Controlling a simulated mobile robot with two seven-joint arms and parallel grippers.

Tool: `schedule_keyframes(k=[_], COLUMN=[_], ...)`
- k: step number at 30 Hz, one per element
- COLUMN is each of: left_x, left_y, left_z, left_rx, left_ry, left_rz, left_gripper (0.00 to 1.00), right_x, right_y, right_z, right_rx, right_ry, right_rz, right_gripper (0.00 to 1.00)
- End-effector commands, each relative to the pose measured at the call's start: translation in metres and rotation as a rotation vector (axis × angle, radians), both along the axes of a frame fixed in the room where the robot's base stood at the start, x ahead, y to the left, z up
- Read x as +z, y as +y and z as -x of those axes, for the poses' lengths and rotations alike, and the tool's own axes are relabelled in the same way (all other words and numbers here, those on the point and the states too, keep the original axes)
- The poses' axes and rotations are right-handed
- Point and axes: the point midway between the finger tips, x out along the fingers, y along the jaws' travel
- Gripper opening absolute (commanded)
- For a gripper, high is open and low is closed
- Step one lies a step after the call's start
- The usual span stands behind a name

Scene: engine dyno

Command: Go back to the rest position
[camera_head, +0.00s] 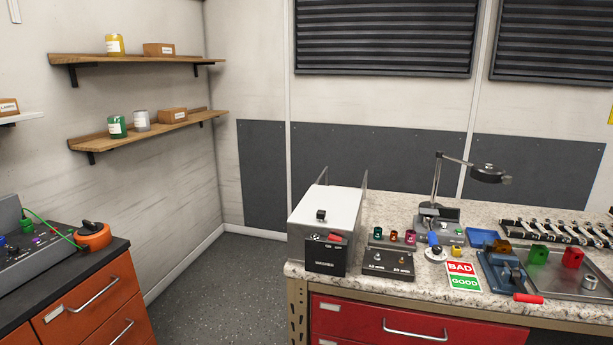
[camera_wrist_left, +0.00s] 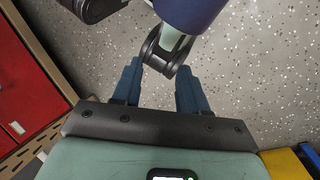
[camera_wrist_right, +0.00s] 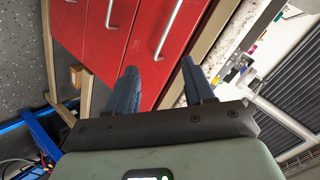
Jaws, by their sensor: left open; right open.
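My left gripper (camera_wrist_left: 160,85) shows in the left wrist view with its two blue fingers apart and nothing between them. It points down toward the speckled grey floor, with a dark blue and black link of my own body beyond the fingertips. My right gripper (camera_wrist_right: 160,85) shows in the right wrist view with its blue fingers apart and empty. Behind its fingers are the red drawers (camera_wrist_right: 150,45) of the bench, with no visible contact. Neither gripper shows in the head view.
The granite-topped bench (camera_head: 385,290) stands at the right, carrying a white box machine (camera_head: 325,215), a lamp (camera_head: 487,174), a BAD/GOOD card (camera_head: 462,276) and a metal tray (camera_head: 580,286). An orange drawer cabinet (camera_head: 95,305) stands at the left. The floor (camera_head: 215,290) between them is clear.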

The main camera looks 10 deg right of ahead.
Motion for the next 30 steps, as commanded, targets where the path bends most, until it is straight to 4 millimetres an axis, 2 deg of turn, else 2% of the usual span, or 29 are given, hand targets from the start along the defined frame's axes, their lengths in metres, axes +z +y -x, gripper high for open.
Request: schedule_keyframes(k=[1,4,6,8,9,11,13,16,18,21,25,30], left_x=[0.009,0.018,0.024,0.030,0.034,0.040,0.047,0.057,0.062,0.068,0.071,0.070], left_y=[0.000,0.000,-0.001,-0.001,-0.001,-0.001,-0.001,-0.001,0.000,0.000,0.000,0.000], left_z=[-0.001,-0.002,-0.002,-0.003,-0.003,-0.004,-0.006,-0.009,-0.011,-0.013,-0.014,-0.013], left_rx=[-0.001,-0.002,-0.003,-0.005,-0.005,-0.005,-0.006,-0.007,-0.008,-0.008,-0.008,-0.009], left_ry=[0.001,0.004,0.007,0.008,0.009,0.011,0.012,0.012,0.012,0.013,0.013,0.014], left_rz=[0.000,0.002,0.003,0.004,0.004,0.005,0.004,0.006,0.006,0.006,0.005,0.005], left_gripper=[0.43,0.43,0.43,0.43,0.43,0.43,0.43,0.43,0.43,0.43,0.43,0.43], right_x=[-0.037,-0.104,-0.147,-0.180,-0.200,-0.228,-0.254,-0.278,-0.287,-0.293,-0.294,-0.295], right_y=[0.018,0.053,0.081,0.105,0.122,0.148,0.179,0.218,0.241,0.264,0.279,0.282], right_z=[0.002,0.017,0.035,0.055,0.070,0.097,0.132,0.183,0.216,0.252,0.277,0.282], right_rx=[0.065,0.205,0.312,0.410,0.477,0.581,0.707,0.879,0.983,1.095,1.172,1.188], right_ry=[0.096,0.264,0.376,0.466,0.524,0.607,0.695,0.797,0.849,0.898,0.925,0.929], right_rz=[0.001,0.008,0.006,0.000,-0.007,-0.024,-0.049,-0.093,-0.125,-0.165,-0.196,-0.201], right_gripper=[0.53,0.53,0.53,0.53,0.53,0.53,0.53,0.53,0.53,0.53,0.53,0.53])
